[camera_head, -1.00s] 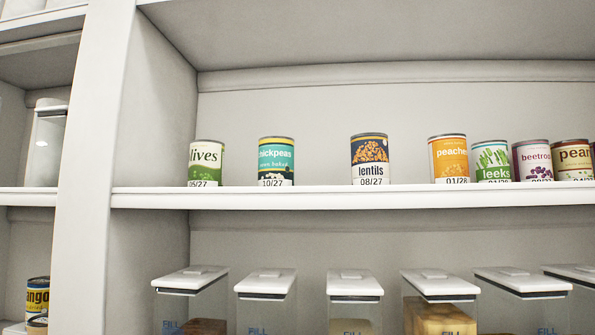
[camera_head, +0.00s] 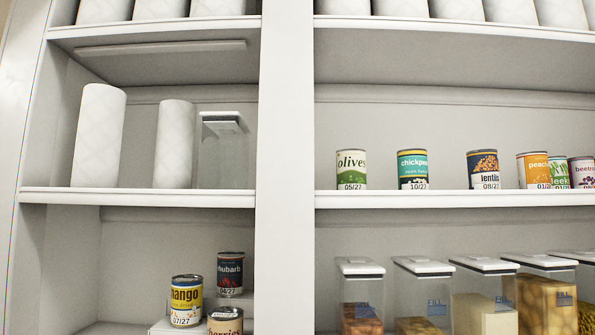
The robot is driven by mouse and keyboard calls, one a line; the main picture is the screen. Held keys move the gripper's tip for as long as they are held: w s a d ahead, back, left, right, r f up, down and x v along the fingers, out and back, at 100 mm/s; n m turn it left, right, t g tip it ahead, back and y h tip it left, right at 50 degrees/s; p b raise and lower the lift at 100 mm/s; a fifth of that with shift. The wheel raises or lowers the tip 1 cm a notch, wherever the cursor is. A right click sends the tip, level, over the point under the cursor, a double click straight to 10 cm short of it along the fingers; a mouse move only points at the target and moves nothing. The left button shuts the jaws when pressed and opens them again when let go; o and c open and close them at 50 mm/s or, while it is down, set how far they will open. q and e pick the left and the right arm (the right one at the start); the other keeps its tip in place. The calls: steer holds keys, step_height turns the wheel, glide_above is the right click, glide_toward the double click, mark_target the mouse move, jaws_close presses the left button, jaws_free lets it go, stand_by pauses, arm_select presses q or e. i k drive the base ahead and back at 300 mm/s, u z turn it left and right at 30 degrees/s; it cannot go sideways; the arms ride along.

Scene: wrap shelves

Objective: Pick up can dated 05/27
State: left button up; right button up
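The olives can (camera_head: 351,169) has a white and green label and is dated 05/27. It stands upright on the right unit's middle shelf, just right of the upright post, with free space around it. The chickpeas can (camera_head: 412,169) dated 10/27 stands to its right, apart from it. The lentils can (camera_head: 484,169) dated 08/27 is further right. Neither of my grippers shows in the head view.
Peaches (camera_head: 534,170), leeks (camera_head: 559,171) and beetroot (camera_head: 581,172) cans crowd the right end. A wide white post (camera_head: 284,170) divides the units. Mango (camera_head: 186,300), rhubarb (camera_head: 230,273) and cherries (camera_head: 225,321) cans sit lower left. Lidded containers (camera_head: 361,295) fill the shelf below.

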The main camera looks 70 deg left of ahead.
mark_target(351, 162)
steer(key=k, duration=0.1)
steer(key=u, duration=1.25)
